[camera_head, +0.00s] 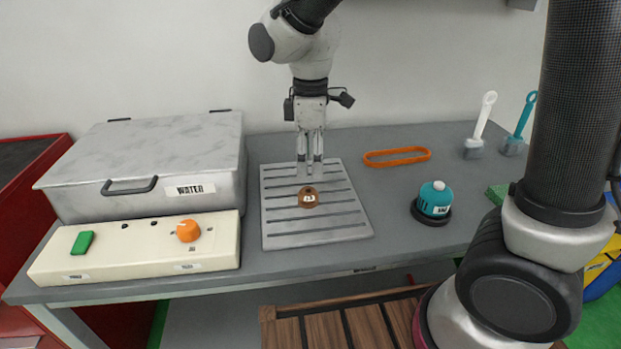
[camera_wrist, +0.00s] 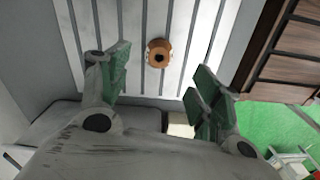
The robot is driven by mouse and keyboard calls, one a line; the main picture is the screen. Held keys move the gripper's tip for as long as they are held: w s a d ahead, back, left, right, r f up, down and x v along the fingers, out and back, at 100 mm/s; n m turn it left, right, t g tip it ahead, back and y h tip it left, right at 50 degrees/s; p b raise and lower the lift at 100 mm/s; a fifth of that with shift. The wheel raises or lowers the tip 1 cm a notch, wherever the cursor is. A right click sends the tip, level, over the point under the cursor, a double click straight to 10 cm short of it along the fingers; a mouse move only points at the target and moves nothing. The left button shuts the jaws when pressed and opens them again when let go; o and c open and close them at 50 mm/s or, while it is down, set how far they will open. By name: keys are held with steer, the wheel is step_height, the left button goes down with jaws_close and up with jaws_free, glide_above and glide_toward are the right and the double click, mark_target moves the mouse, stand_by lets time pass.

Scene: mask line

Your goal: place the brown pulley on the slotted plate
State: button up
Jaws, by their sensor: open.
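The brown pulley (camera_head: 308,197) lies on the slotted plate (camera_head: 290,240), near its middle. It also shows in the wrist view (camera_wrist: 158,53), with a dark hole in its centre, on the pale slats of the plate (camera_wrist: 130,20). My gripper (camera_head: 310,174) is above the plate, just behind the pulley in the head view. In the wrist view, its fingers (camera_wrist: 160,80) are apart with nothing between them, and the pulley is beyond the gap. The gripper is open and looks clear of the pulley; the exact height is hard to tell.
Left of the plate are a metal box marked WATER (camera_head: 150,160) and a cream control panel (camera_head: 140,250) with an orange knob. On the right are an orange loop (camera_head: 397,163), a teal-topped item (camera_head: 434,199) and two brushes or scoops. Bare table surrounds the orange loop.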

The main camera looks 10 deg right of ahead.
steer(key=shift+r, duration=1.5)
steer(key=s+d+r+m+t, duration=0.1)
steer(key=d+r+m, duration=0.3)
steer(key=d, duration=0.6)
steer(key=s+d+r+m+t, duration=0.3)
steer(key=s+d+m, duration=0.8)
steer(key=d, duration=0.6)
steer(key=shift+s+r+m, duration=0.2)
steer(key=shift+s+m, duration=0.2)
steer(key=shift+s, duration=0.8)
